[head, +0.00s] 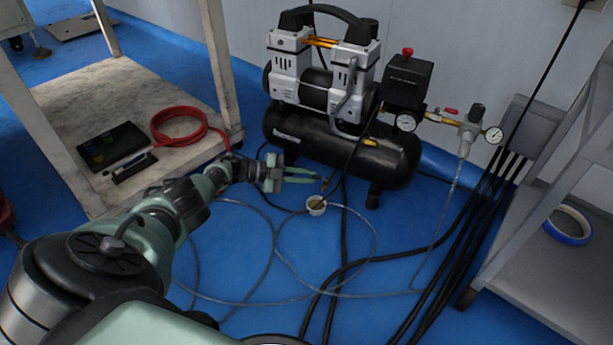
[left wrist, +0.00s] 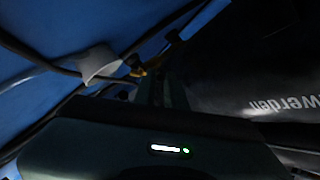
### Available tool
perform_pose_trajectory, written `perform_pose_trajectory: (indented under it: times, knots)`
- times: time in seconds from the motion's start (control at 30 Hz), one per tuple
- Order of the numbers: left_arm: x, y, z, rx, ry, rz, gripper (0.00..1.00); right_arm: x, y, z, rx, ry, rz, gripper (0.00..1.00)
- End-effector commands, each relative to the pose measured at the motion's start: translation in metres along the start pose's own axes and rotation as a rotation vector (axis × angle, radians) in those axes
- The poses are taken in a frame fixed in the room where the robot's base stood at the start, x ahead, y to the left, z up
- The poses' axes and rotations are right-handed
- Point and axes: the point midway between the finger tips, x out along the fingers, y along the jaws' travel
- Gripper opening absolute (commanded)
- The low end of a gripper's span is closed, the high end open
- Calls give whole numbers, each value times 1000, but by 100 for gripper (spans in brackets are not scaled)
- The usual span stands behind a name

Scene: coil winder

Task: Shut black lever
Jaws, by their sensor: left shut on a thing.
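My left gripper (head: 313,175) reaches in low from the left, in front of the black air tank (head: 345,152). Its fingers are close together at a small brass fitting (head: 325,184) below the tank, shut on the small black lever there. The fingers hide most of the lever, and its exact angle cannot be made out. In the dark left wrist view the brass fitting (left wrist: 137,66) shows just beside the fingers, with a white cup (left wrist: 100,64) next to it. My right gripper is not in view.
The white cup (head: 316,205) stands on the blue floor under the fitting. Clear tubing and black cables (head: 345,270) cross the floor. A wooden-legged table with a red hose (head: 180,128) is at left, a grey shelf (head: 540,270) at right. A red-handled valve (head: 450,111) sits higher up.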

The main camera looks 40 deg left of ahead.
Motion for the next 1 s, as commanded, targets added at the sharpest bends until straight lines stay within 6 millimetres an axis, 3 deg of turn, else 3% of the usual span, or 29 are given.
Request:
perform_pose_trajectory:
  times: [0.07, 0.1, 0.17, 0.53, 1.0]
  knots:
    - [2, -1, -1, 1, 1, -3, 0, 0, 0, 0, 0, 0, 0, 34]
    - [2, -1, -1, 1, 1, -3, 20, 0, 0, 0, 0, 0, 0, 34]
    - [2, -1, -1, 1, 1, -3, 34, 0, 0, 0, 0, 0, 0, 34]
    - [-4, -1, 0, -1, -1, -1, 34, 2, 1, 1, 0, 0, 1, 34]
    - [-71, -1, -1, 0, 0, -1, 34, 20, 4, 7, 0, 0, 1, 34]
